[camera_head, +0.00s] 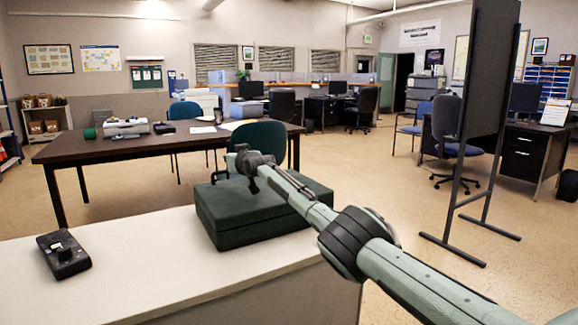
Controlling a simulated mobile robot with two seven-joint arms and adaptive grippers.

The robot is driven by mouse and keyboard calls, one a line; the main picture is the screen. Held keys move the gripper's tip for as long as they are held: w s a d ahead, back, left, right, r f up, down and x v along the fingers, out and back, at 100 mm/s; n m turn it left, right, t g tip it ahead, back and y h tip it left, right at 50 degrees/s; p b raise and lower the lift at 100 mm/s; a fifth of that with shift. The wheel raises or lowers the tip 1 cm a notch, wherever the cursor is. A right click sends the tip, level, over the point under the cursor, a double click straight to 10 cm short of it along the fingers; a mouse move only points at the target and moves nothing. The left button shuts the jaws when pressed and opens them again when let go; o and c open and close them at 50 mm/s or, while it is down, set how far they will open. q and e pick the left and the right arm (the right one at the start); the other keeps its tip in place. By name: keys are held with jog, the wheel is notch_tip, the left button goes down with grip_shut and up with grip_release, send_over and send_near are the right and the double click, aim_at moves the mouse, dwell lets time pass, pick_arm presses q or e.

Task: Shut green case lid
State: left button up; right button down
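The dark green case (256,216) sits on the white counter, near its far right corner. Its lid looks down flat on the base, and I see no clear gap along the near side. My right gripper (247,180) is over the far part of the case top, with its arm reaching in from the right across the case's right side. One dark finger points down close to the lid. Whether it touches, and how far apart the fingers are, I cannot tell. My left gripper is not in view.
A green chair (262,138) and a dark table (100,150) stand behind. A dark partition (487,80) stands at the right.

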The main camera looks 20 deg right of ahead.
jog(key=shift+w+f+g, duration=0.25)
jog(key=shift+f+g, duration=0.05)
jog(key=shift+f, duration=0.4)
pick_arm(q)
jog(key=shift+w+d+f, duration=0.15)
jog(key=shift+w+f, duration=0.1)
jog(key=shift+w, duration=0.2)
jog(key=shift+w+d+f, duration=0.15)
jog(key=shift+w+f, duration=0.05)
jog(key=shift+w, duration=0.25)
